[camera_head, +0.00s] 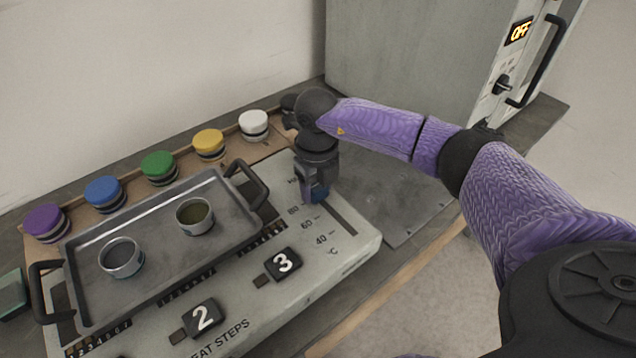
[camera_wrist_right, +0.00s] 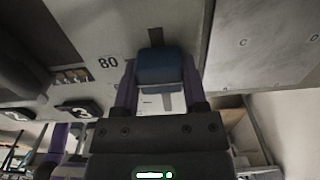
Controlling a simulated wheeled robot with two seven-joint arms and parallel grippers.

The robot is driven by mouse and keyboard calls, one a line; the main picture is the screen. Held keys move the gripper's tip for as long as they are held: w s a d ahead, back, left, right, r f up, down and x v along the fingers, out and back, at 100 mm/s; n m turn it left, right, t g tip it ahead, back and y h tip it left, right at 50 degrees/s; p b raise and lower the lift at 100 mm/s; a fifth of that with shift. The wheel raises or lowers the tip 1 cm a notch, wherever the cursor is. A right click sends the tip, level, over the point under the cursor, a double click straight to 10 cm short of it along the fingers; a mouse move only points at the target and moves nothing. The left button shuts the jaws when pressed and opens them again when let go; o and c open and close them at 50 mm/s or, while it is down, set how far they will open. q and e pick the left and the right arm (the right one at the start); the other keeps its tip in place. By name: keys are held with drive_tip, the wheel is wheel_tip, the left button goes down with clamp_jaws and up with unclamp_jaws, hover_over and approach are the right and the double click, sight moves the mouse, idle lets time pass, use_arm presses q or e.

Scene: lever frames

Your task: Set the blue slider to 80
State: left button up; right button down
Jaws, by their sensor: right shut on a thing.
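The blue slider (camera_head: 319,193) sits on a pale control panel at the upper end of its slot, near the printed 80; 60 and 40 lie further down the scale. My right gripper (camera_head: 313,190) reaches down over it and hides much of the knob. In the right wrist view the blue slider (camera_wrist_right: 160,68) is between the two fingers of my right gripper (camera_wrist_right: 158,85), which is shut on it. There the 80 mark lies just left of the knob, roughly level with it. My left gripper is in neither view.
A metal tray (camera_head: 160,271) with two small tins rests on the panel's left. Blocks numbered 2 (camera_head: 203,318) and 3 (camera_head: 283,264) sit in front. Several colored-lid jars line the back. A grey cabinet (camera_head: 415,85) with an OFF display stands behind right.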

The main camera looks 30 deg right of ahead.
drive_tip(key=shift+w, duration=0.4)
drive_tip(key=shift+c, duration=0.6)
unclamp_jaws()
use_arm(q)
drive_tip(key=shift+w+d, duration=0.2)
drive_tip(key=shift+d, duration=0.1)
use_arm(e)
drive_tip(key=shift+s, duration=0.1)
drive_tip(key=shift+r, duration=0.4)
wheel_tip(320, 180, up, 9)
drive_tip(key=p, duration=0.2)
drive_tip(key=shift+r+p, duration=0.1)
drive_tip(key=shift+p, duration=0.2)
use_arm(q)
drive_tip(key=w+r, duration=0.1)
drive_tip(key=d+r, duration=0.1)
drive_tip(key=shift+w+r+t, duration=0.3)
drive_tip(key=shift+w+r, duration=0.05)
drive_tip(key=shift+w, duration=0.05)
